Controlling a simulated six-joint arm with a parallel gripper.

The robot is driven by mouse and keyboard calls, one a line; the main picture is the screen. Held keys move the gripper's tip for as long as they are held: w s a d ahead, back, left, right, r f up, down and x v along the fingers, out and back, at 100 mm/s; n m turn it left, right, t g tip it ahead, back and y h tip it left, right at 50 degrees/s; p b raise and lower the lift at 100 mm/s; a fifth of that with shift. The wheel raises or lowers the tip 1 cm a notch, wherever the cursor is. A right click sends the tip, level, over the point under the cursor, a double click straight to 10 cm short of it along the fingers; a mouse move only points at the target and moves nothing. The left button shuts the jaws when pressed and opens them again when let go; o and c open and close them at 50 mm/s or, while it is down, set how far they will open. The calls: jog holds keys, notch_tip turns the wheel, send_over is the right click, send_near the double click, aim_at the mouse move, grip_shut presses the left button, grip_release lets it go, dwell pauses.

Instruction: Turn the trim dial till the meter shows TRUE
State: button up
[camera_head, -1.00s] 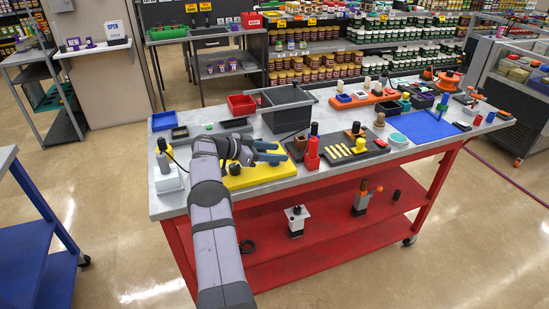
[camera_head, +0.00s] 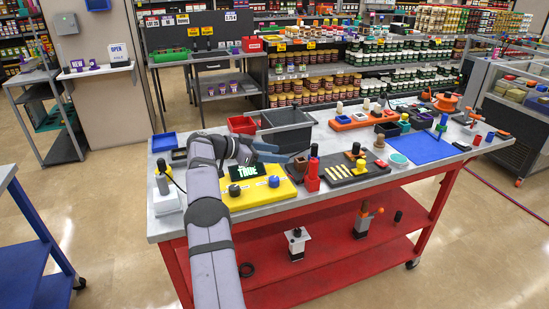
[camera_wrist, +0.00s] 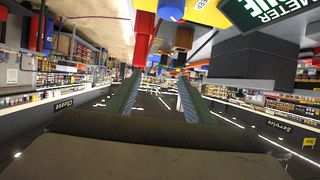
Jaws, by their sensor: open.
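The yellow panel (camera_head: 254,197) lies on the bench top, left of centre. Its dark meter (camera_head: 248,170) shows TRUE in green letters, and part of the meter (camera_wrist: 265,12) is at the top right of the wrist view. A black knob (camera_head: 234,190) and a blue knob (camera_head: 273,181) are on the panel; I cannot tell from labels which is the trim dial. My gripper (camera_head: 279,154) is above and behind the panel, apart from both knobs. In the wrist view my gripper (camera_wrist: 158,82) has its fingers apart with nothing between them.
A grey bin (camera_head: 287,124) stands just behind my gripper. A red holder (camera_head: 312,180) is right of the panel. A white block with a black-and-yellow top (camera_head: 167,198) is to its left. A blue mat (camera_head: 418,146) lies far right.

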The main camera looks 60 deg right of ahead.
jog(key=s+d+r+n+g+h+p, duration=0.1)
jog(key=s+d+r+n+h, duration=0.1)
jog(key=s+d+r+h, duration=0.25)
jog(key=s+d+r+n+h+p, duration=0.2)
jog(key=s+r+h, duration=0.1)
jog(key=s+h, duration=0.3)
jog(key=n+t+y+p, duration=0.3)
jog(key=n+t+y, duration=0.6)
jog(key=t, duration=1.2)
send_near(275, 182)
jog(key=w+d+n+h, duration=0.1)
jog(key=w+d+f+n+h, duration=0.1)
jog(key=w+d, duration=0.1)
jog(key=shift+w+f, duration=0.1)
jog(key=shift+w, duration=0.15)
jog(key=shift+p+x, duration=1)
jog(key=shift+x, duration=2.7)
jog(key=shift+d+g, duration=0.1)
jog(key=shift+g, duration=0.2)
jog(key=c, duration=1)
